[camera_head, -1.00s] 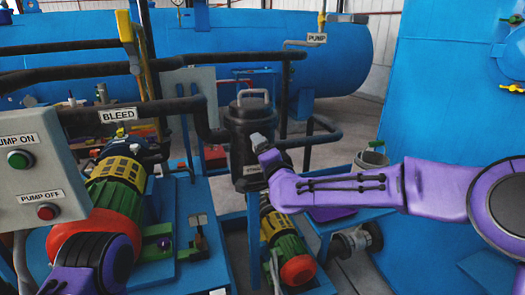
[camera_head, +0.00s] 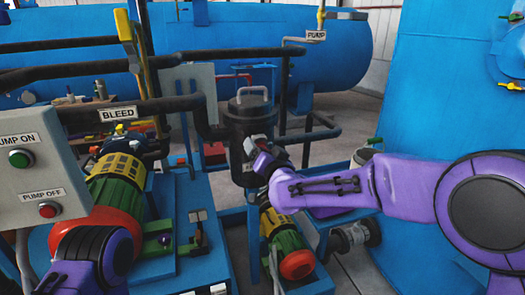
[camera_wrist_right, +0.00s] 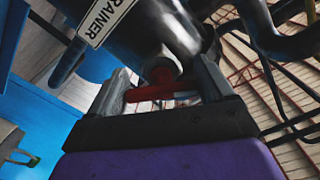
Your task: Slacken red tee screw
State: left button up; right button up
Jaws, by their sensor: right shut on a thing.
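The red tee screw (camera_wrist_right: 150,92) shows in the right wrist view, its crossbar lying between my right gripper's fingers (camera_wrist_right: 164,82) under the black strainer. My right gripper is shut on the crossbar. In the head view my right gripper (camera_head: 257,150) is at the front of the black strainer (camera_head: 243,122), and the screw is hidden behind it. The strainer stands upright with a grey handle on its lid. Its label (camera_wrist_right: 107,16) is partly seen in the wrist view. My left gripper is out of view; only a purple part of my left arm shows at lower left.
A grey box with pump buttons (camera_head: 52,135) stands at the left. Black pipes (camera_head: 170,106) run to the strainer. Pump motors (camera_head: 118,180) sit on blue frames below.

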dwell(0.5)
jog(key=o, duration=0.9)
jog(key=shift+s, duration=0.1)
jog(key=b+v, duration=0.2)
jog(key=v, duration=0.8)
jog(key=shift+s+d+b, duration=0.1)
jog(key=shift+s+b, duration=0.05)
jog(key=shift+b, duration=0.15)
